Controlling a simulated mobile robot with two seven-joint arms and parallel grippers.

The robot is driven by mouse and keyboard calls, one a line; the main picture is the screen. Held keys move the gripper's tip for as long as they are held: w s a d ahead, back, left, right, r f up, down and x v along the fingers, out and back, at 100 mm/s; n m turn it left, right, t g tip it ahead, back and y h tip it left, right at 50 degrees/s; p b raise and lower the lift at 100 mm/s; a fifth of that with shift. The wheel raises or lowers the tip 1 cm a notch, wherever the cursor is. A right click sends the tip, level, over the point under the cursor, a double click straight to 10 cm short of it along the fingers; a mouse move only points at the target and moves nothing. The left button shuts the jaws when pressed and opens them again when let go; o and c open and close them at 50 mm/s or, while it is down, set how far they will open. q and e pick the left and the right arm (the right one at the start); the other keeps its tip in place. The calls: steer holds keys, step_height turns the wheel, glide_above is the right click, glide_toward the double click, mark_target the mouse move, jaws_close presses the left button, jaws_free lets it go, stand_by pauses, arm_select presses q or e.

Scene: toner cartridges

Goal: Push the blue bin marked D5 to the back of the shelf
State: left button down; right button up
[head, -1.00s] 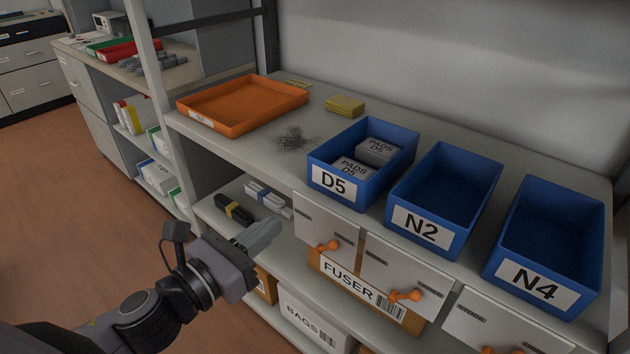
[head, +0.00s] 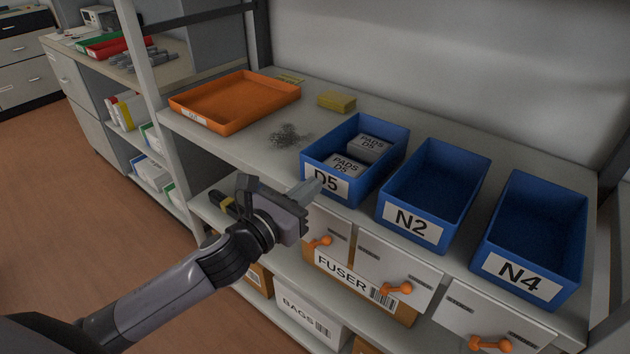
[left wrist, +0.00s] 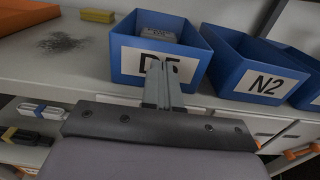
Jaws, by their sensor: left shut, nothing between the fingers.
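The blue bin marked D5 (head: 352,195) stands on the shelf top (head: 240,155) near its front edge, with boxes labelled PADS D5 (head: 369,147) inside. There is shelf behind it, up to the back wall. In the left wrist view the fingertips (left wrist: 158,68) cover part of the label on the bin (left wrist: 190,72). I cannot tell whether they touch it. My right gripper is not in view.
Blue bins N2 (head: 410,221) and N4 (head: 521,267) stand to the right of D5, N2 close beside it. Drawers with orange handles (head: 320,242) are below.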

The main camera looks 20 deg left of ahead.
arm_select(q)
steer(key=shift+x, duration=1)
